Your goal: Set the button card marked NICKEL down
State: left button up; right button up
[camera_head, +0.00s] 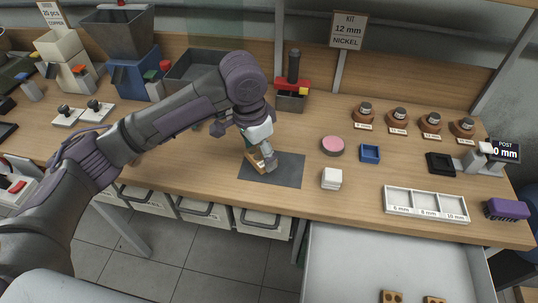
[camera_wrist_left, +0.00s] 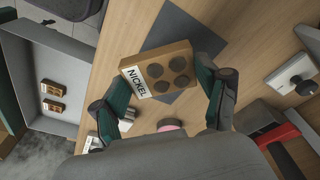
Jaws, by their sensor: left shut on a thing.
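My left gripper (camera_head: 262,160) is shut on the NICKEL button card (camera_wrist_left: 158,72). The card is a tan block with several dark round buttons and a white label reading NICKEL, which faces the left finger in the left wrist view. In that view the fingers flank the card at its two ends. In the head view the card is mostly hidden by the gripper, over the left part of a dark grey mat (camera_head: 287,174). The mat also shows beyond the card in the left wrist view (camera_wrist_left: 174,28). I cannot tell whether the card touches it. My right gripper is not in view.
A white block stack (camera_head: 331,179), pink disc (camera_head: 333,146) and blue tray (camera_head: 370,154) stand right of the mat. A red-and-black press (camera_head: 292,84) stands behind. A labelled white tray (camera_head: 426,204) lies near the front edge. An open drawer (camera_head: 350,262) below holds brown cards.

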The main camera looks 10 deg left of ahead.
aim_at(256, 156)
pick_arm(q)
jog(key=w+d+r+m+g+p, duration=0.1)
jog(key=w+d+r+m+p, duration=0.2)
jog(key=w+d+r+m, duration=0.5)
jog(key=shift+m+h, duration=0.3)
jog(key=shift+m, duration=0.4)
jog(key=s+a+f+p, duration=0.1)
jog(key=a+f, duration=0.2)
jog(key=s+a+f+p, duration=0.1)
jog(key=s+a+f, duration=0.1)
jog(key=a+f, duration=0.1)
jog(key=s+a+f+p, duration=0.1)
jog(key=a+f, duration=0.2)
jog(key=shift+s+a+f, duration=0.15)
jog(key=shift+s+a, duration=0.1)
jog(key=shift+a, duration=0.1)
notch_tip(256, 156, down, 4)
jog(key=shift+r+p, duration=0.1)
jog(key=shift+p, duration=0.4)
jog(key=shift+f, duration=0.2)
jog(key=shift+f, duration=0.15)
jog(key=o, duration=1.1)
jog(key=shift+o, duration=0.2)
